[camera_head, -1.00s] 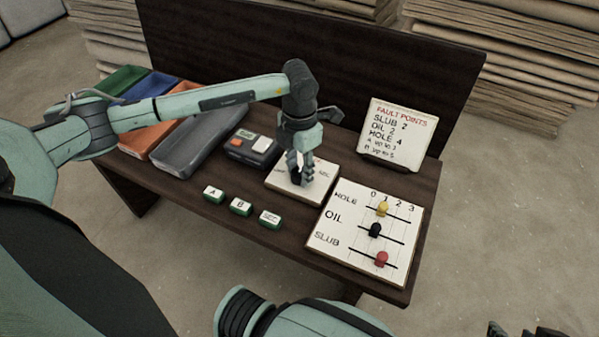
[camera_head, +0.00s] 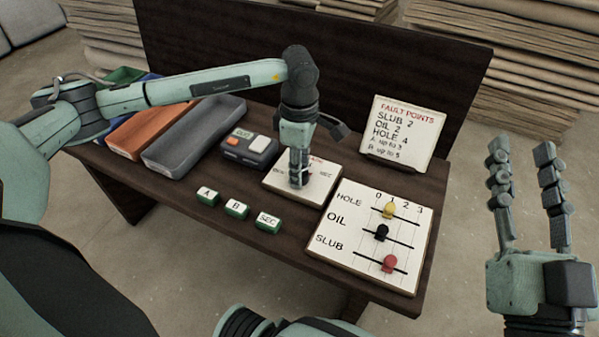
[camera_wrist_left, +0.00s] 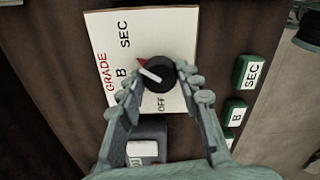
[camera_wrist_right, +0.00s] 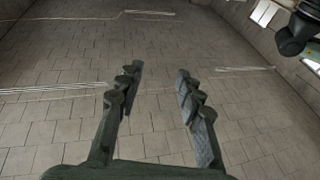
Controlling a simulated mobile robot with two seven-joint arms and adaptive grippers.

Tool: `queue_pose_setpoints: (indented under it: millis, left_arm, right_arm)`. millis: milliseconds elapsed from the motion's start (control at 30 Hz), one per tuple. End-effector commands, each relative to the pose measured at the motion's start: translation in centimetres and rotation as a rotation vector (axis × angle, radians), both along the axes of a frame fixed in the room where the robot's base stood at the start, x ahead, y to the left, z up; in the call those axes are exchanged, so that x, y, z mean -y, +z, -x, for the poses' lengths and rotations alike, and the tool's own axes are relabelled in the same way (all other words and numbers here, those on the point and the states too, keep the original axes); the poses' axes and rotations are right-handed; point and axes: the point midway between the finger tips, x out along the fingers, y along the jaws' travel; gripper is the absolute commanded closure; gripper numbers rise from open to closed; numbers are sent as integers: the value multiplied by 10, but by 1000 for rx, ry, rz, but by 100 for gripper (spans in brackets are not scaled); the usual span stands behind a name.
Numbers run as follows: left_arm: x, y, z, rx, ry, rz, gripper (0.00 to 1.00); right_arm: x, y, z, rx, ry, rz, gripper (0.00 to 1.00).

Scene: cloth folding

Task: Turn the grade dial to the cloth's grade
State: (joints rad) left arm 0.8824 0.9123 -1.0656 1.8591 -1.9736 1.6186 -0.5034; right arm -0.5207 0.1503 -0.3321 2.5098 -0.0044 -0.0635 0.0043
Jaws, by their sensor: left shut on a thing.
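The grade dial is a black knob (camera_wrist_left: 158,74) on a white plate (camera_wrist_left: 150,28) printed GRADE, B, SEC and OFF. Its white line and red tip point left and slightly up in the left wrist view, between B and SEC and nearer B. Any A mark is not visible there. My left gripper (camera_head: 297,180) comes down from above onto the plate (camera_head: 322,188) and is shut on the knob, one finger on each side. My right gripper (camera_head: 525,160) is open and empty, raised off the table's right side; it also shows in the right wrist view (camera_wrist_right: 158,75).
Green-and-white A (camera_head: 207,197), B (camera_head: 237,208) and SEC (camera_head: 267,221) blocks stand in front of the dial. A slider board (camera_head: 345,263) lies at right, a FAULT POINTS sign (camera_head: 402,130) behind it. A grey tray (camera_head: 190,145) and a button box (camera_head: 250,148) are at left.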

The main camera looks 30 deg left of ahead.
Motion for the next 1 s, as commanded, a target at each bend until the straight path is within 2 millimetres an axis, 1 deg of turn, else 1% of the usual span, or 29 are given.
queue_pose_setpoints:
  millis: [200, 400, 933, 967, 1000]
  left_arm:
    - [0, 0, -1, 3, -116, 1, 94]
    - [0, 1, -1, 4, -175, 1, 94]
    - [1, 1, -1, 3, -196, 1, 94]
    - [1, 1, -1, 3, -196, 1, 62]
    - [1, 1, -1, 3, -195, 1, 57]
  right_arm:
    - [4, 17, 5, 115, -6, -42, 64]
    - [7, 25, 7, 167, -11, -59, 64]
    - [8, 27, 8, 184, -13, -64, 64]
    - [8, 27, 8, 184, -13, -64, 64]
    - [8, 27, 8, 183, -12, -64, 64]
